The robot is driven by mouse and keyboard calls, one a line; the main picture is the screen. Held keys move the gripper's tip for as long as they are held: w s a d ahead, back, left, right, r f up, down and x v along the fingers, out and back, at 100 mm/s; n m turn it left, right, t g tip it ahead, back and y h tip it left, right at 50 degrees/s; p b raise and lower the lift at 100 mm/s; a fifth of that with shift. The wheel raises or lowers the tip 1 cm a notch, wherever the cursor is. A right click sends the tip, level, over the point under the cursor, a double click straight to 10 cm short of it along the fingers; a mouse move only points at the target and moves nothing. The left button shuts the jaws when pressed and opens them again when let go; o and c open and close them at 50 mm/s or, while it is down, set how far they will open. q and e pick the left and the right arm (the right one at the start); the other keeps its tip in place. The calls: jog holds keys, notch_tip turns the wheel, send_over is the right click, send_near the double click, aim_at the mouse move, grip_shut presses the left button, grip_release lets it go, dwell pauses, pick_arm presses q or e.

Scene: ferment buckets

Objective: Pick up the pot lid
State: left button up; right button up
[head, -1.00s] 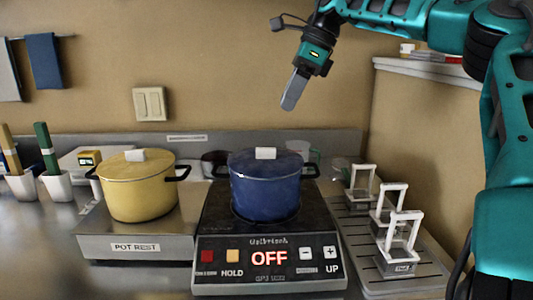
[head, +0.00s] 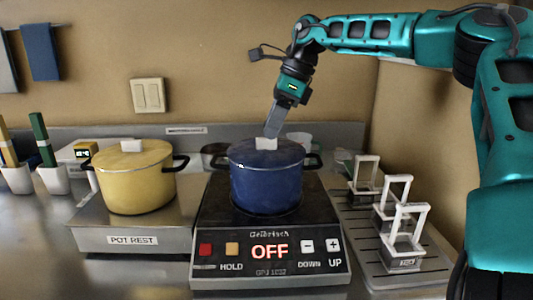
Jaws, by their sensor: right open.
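A blue pot (head: 266,186) stands on the cooktop, with its blue lid (head: 240,151) on it and a white block knob (head: 265,144) on top. A yellow pot (head: 137,186) with a yellow lid (head: 115,158) and a white knob (head: 131,146) stands on the pot rest to the left. My right gripper (head: 271,131) points down just above the blue lid's knob, its fingers overlapping the knob's top edge in the picture. It is open and holds nothing. Whether it touches the knob cannot be told. My left gripper is not in view.
The cooktop (head: 268,270) shows OFF. The pot rest (head: 132,240) adjoins it on the left. On the right, a ribbed tray (head: 432,275) holds white-handled frames (head: 402,232). White cups (head: 53,180) with tools stand at far left. A wall is close behind.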

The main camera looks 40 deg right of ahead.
aim_at(266, 146)
jog(key=shift+x, duration=1.2)
grip_shut()
